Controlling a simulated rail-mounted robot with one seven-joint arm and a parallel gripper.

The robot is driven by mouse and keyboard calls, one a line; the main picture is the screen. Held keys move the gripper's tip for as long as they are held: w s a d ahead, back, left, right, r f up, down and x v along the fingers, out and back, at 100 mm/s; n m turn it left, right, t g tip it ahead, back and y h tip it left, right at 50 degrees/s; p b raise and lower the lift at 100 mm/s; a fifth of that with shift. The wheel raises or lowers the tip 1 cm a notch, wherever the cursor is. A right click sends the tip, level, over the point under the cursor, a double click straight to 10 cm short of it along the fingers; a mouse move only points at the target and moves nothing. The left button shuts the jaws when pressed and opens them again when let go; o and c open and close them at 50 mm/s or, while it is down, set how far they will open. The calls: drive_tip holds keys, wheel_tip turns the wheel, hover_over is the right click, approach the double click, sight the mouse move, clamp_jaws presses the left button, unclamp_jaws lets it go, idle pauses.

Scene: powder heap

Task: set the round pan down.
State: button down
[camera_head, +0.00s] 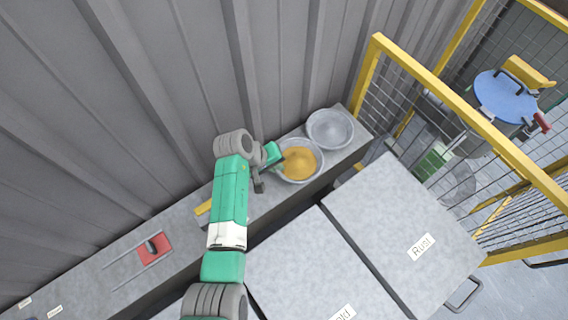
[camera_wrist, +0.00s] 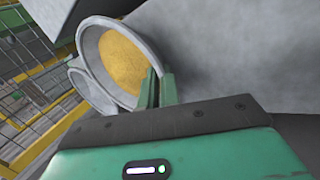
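The round pan (camera_head: 312,174) is grey metal and holds a heap of yellow powder (camera_head: 299,162). It shows over the grey bench in the head view, and its rim fills the upper left of the wrist view (camera_wrist: 88,36). My gripper (camera_head: 272,158) is at the pan's left edge. In the wrist view my green fingers (camera_wrist: 158,88) are close together at the rim, one on the inside and one on the outside. The pan looks near level. I cannot tell whether its bottom touches the bench.
A second, empty round pan (camera_head: 330,127) stands just beyond, towards the bench's right end. A red part (camera_head: 152,249) lies on the bench (camera_head: 180,242) at left. Large grey lidded boxes, one labelled "Rust" (camera_head: 400,205), stand in front. A corrugated wall rises behind; yellow fencing (camera_head: 470,115) is at right.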

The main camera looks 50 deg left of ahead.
drive_tip(key=shift+r, duration=0.5)
wheel_tip(320, 180, up, 2)
drive_tip(key=shift+w+r+p, duration=0.1)
drive_tip(key=shift+r+p, duration=0.15)
drive_tip(key=shift+p, duration=0.25)
drive_tip(key=s+d+r+p, duration=0.1)
drive_tip(key=s+d+p, duration=0.1)
drive_tip(key=s+d, duration=0.7)
drive_tip(key=s, duration=0.4)
drive_tip(key=shift+s+r+p, duration=0.15)
drive_tip(key=shift+r+p, duration=0.05)
drive_tip(key=shift+p, duration=0.2)
